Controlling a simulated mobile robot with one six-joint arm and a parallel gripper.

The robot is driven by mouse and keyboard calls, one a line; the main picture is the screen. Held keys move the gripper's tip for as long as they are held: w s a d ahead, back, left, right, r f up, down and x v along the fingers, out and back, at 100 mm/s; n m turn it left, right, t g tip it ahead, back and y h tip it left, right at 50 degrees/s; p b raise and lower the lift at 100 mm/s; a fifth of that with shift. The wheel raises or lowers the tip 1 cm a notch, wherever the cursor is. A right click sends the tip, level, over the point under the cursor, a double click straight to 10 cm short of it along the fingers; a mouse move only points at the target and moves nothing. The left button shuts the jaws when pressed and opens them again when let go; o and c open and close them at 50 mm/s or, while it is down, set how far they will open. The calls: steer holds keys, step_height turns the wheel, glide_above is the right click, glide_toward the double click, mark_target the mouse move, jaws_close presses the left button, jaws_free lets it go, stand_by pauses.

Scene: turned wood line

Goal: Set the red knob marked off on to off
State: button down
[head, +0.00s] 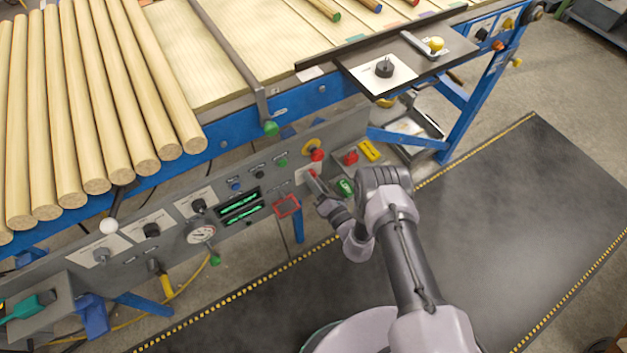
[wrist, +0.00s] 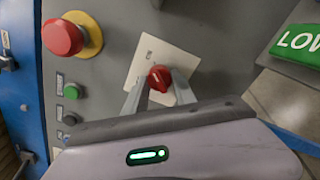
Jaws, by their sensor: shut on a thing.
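The red knob (wrist: 159,78) sits on a pale plate (wrist: 150,60) on the grey control panel, in the middle of the wrist view. Small marks on the plate are too blurred to read, and I cannot tell which one the knob points at. My gripper (wrist: 160,88) has its two fingers on either side of the knob and is shut on it. In the head view the same knob (head: 311,173) shows small at the panel's right part, with my gripper (head: 316,183) at it.
A red mushroom button on a yellow ring (wrist: 66,38) is left of the knob, above several small buttons. A green sign (wrist: 298,42) stands to the right. In the head view, a gauge (head: 201,232) and a red-framed square (head: 287,206) are on the panel, and wooden rods (head: 100,100) lie above.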

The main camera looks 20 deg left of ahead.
steer(key=shift+w+d+n+b, duration=0.1)
steer(key=shift+n+b, duration=0.2)
steer(key=shift+n, duration=3.95)
steer(key=shift+w+n+b, duration=0.1)
steer(key=shift+n+b, duration=0.2)
steer(key=shift+n, duration=3.95)
steer(key=c, duration=1)
jaws_free()
steer(key=p+v, duration=0.6)
steer(key=v, duration=1.1)
steer(key=shift+s+d+p, duration=0.15)
steer(key=shift+d+p, duration=0.1)
steer(key=shift+p, duration=0.05)
